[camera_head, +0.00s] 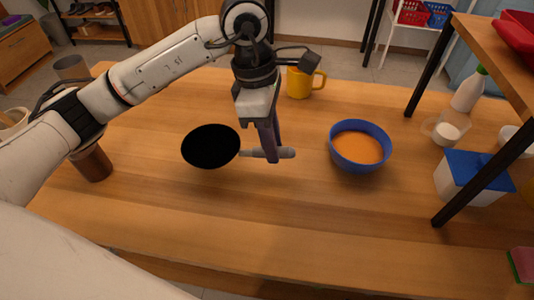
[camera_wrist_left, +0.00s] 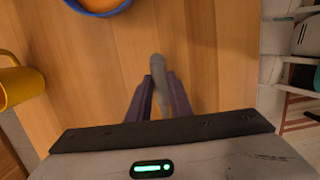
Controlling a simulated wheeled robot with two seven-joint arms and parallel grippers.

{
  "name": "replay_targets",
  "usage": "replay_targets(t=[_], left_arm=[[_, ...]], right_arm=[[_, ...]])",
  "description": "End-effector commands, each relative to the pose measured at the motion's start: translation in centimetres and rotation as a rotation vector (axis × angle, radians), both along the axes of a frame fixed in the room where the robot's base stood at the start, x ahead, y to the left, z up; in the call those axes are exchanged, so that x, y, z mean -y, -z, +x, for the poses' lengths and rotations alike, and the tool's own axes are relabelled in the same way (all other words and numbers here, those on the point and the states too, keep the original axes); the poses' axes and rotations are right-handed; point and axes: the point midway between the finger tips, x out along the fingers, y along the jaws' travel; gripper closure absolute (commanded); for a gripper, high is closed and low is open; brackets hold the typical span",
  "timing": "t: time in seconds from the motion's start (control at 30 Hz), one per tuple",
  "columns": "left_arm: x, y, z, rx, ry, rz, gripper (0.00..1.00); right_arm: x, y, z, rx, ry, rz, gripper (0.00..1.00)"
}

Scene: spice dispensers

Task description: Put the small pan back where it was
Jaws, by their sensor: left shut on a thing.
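The small pan (camera_head: 210,146) is black and round, with a grey handle pointing right, in the middle of the table in the head view. My left gripper (camera_head: 270,153) comes down from above and is shut on the pan's handle. In the left wrist view the grey handle (camera_wrist_left: 158,72) shows between the two fingers of my left gripper (camera_wrist_left: 158,88); the pan's bowl is hidden there. I cannot tell whether the pan touches the table or hangs just above it. My right gripper is in neither view.
A blue bowl of orange contents (camera_head: 359,147) stands right of the handle. A yellow mug (camera_head: 300,82) stands behind the gripper. A brown cup (camera_head: 93,164) is at the left, under my arm. A blue-lidded box (camera_head: 470,180) and a shelf post (camera_head: 486,187) are at the right. The front table is clear.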

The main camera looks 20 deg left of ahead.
Motion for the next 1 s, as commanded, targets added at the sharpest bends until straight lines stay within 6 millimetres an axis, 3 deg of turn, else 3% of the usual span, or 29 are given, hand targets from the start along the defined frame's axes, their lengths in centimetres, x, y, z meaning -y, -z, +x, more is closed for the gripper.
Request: replay_targets(t=[0.3, 0.67, 0.7, 0.77, 0.8, 1.0], left_arm=[[0.0, 3.7, -0.1, -0.002, 0.0, 0.001, 1.0], [-0.1, 4.3, 0.0, 0.001, 0.001, 0.001, 1.0], [-0.1, 4.2, 0.0, 0.0, 0.001, 0.001, 0.76], [-0.1, 4.1, 0.0, 0.0, 0.001, 0.001, 0.66], [-0.1, 4.1, 0.0, 0.0, 0.001, 0.001, 0.63], [0.0, 4.1, 0.0, 0.0, 0.001, 0.001, 0.63]], right_arm=[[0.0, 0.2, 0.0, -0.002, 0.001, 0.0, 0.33], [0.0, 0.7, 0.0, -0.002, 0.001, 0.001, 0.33], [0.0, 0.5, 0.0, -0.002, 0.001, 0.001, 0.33], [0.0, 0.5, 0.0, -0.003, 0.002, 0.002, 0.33], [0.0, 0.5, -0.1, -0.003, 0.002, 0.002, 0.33], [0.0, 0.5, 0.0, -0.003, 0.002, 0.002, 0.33]])
